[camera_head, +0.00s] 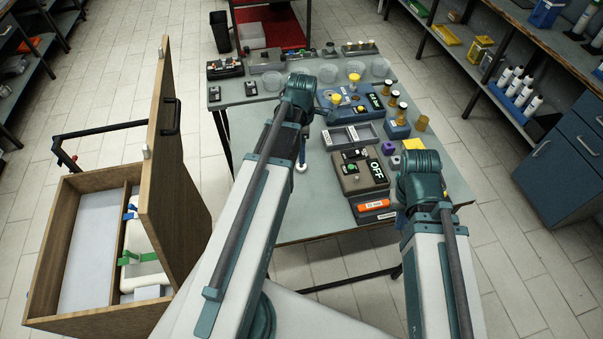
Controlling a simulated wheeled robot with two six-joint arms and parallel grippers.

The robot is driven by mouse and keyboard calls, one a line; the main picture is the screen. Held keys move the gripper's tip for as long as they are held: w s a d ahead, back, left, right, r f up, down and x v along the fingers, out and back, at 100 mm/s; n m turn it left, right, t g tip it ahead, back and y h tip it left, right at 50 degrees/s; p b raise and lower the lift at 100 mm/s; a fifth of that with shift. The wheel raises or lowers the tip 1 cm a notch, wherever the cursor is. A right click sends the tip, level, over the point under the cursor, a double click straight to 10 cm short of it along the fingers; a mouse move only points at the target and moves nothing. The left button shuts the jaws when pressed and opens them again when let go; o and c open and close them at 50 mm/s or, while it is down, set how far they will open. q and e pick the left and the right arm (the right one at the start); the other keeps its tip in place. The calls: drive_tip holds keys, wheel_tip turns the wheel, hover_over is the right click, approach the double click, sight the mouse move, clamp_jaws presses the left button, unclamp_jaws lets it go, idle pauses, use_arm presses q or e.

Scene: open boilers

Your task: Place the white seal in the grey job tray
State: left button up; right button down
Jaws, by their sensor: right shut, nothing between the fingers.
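The grey job tray (351,136) is a shallow, divided tray lying on the workbench, between the blue device and the dark box marked OFF. I cannot pick out the white seal for sure. A small white round piece (300,168) shows below my left wrist, and I cannot tell whether it is the seal or part of something else. My left arm reaches over the bench's left side, and its wrist hides its fingers. My right gripper (399,213) is shut and empty at the bench's near right, beside the orange-labelled box, mostly hidden by its wrist.
The dark box marked OFF (360,173) and the blue device (352,106) stand on the bench, with clear cups and brass-coloured pieces behind and to the right. A yellow block (412,144) is near my right wrist. An open wooden crate (95,255) stands left. The bench's near left is bare.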

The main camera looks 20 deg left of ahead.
sight(302, 166)
use_arm(q)
drive_tip(key=shift+w+a+f+b, duration=0.1)
drive_tip(key=shift+w+f+b, duration=0.05)
drive_tip(key=shift+f+b, duration=1.8)
drive_tip(key=shift+w+a+f+b, duration=0.1)
drive_tip(key=shift+f+b, duration=1.55)
drive_tip(key=shift+f, duration=0.55)
drive_tip(key=shift+r, duration=0.1)
drive_tip(key=shift+c, duration=0.2)
clamp_jaws()
